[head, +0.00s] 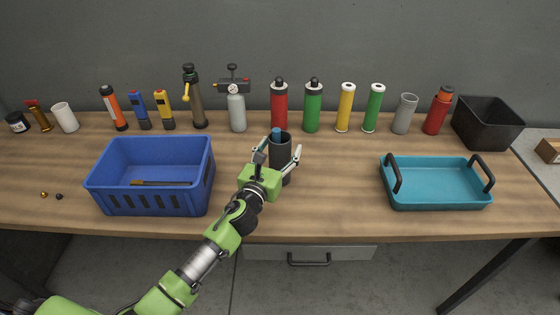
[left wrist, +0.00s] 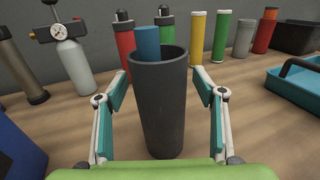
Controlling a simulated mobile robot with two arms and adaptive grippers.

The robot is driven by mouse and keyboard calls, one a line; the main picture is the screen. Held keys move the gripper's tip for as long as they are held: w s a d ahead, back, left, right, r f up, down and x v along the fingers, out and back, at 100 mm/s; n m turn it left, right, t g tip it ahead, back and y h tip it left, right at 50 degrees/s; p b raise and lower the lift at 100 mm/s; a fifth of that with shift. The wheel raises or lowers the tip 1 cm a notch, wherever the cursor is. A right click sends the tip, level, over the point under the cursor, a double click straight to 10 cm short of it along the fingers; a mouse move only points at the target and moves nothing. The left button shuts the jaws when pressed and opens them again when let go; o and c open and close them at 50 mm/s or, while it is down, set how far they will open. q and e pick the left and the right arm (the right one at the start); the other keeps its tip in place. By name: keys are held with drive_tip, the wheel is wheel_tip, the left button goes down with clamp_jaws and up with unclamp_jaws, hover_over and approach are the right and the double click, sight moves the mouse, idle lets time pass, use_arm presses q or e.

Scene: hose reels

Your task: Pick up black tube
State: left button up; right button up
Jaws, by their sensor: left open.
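The black tube (head: 280,146) stands upright on the wooden table near its middle, open at the top. A blue cylinder sticks up from its mouth in both views. In the left wrist view the black tube (left wrist: 158,108) fills the middle. My left gripper (head: 281,143) is open, with one finger on each side of the tube. In the left wrist view gaps show between both fingers of my left gripper (left wrist: 160,92) and the tube. My right gripper is not in view.
A blue crate (head: 150,190) with a brown-handled tool inside stands left. A teal tray (head: 437,185) with black handles stands right. A grey gas cylinder (head: 237,115), a red bottle (head: 279,108) and a green bottle (head: 313,108) stand behind the tube. Table between tube and tray is clear.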

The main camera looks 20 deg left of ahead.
use_arm(q)
drive_tip(key=shift+s, duration=0.1)
drive_tip(key=c, duration=1.6)
drive_tip(key=shift+c, duration=0.5)
drive_tip(key=shift+r, duration=0.15)
